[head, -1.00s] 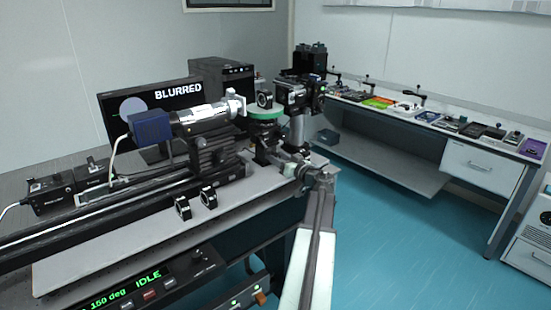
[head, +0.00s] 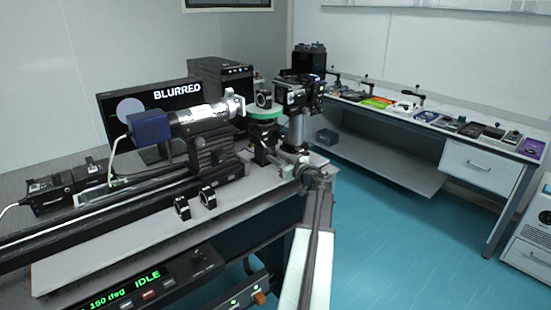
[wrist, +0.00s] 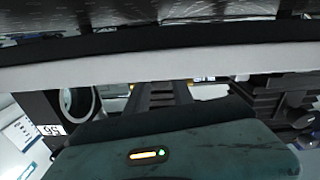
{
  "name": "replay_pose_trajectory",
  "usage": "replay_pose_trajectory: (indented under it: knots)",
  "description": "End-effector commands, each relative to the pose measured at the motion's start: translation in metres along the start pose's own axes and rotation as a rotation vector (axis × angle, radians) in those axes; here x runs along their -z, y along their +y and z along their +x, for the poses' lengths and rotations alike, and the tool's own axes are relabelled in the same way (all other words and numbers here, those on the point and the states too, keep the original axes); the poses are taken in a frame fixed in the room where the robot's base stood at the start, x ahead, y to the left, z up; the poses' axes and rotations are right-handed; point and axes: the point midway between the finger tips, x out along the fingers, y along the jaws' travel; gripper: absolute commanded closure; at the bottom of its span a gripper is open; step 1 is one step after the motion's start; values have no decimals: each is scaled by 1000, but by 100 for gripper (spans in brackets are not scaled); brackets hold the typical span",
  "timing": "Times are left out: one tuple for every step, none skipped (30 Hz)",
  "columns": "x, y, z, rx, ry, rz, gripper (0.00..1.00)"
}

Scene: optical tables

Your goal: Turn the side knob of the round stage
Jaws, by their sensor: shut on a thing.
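The round stage (head: 264,114) has a green rim and stands on the optical table, right of the camera barrel (head: 205,117), with a black ring mount on top. My gripper (head: 272,157) is low at the stage's near right side. It is shut on the stage's side knob, though the knob is too small and covered to make out. In the wrist view, the dark fingers (wrist: 160,94) reach away from my gripper's green housing. Their tips and the knob are hidden there.
The monitor (head: 150,108) reads BLURRED. Two small black ring mounts (head: 194,203) stand on the bare table top (head: 110,243). A controller (head: 140,290) at the front reads 150 deg IDLE. A side bench (head: 430,118) with several devices stands right, past open floor.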

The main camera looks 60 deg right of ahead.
Motion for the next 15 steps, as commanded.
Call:
replay_pose_trajectory:
  knots:
    - [0,0,0,-1,-1,-8,100]
    - [0,0,0,-1,-1,-10,100]
    - [0,0,0,-1,-1,-9,100]
    - [0,0,0,-1,-1,-9,100]
    - [0,0,0,-1,-1,-8,100]
    - [0,0,0,-1,-1,-8,100]
    - [0,0,0,-1,-1,-8,100]
    - [0,0,0,-1,-1,-8,100]
    - [0,0,0,-1,-1,-7,60]
    - [0,0,0,0,-1,-7,52]
    - [0,0,0,0,-1,-7,50]
    - [0,0,0,0,-1,-7,50]
    - [0,0,0,0,-1,-6,50]
    - [0,0,0,0,-1,-6,50]
    - [0,0,0,0,0,-6,50]
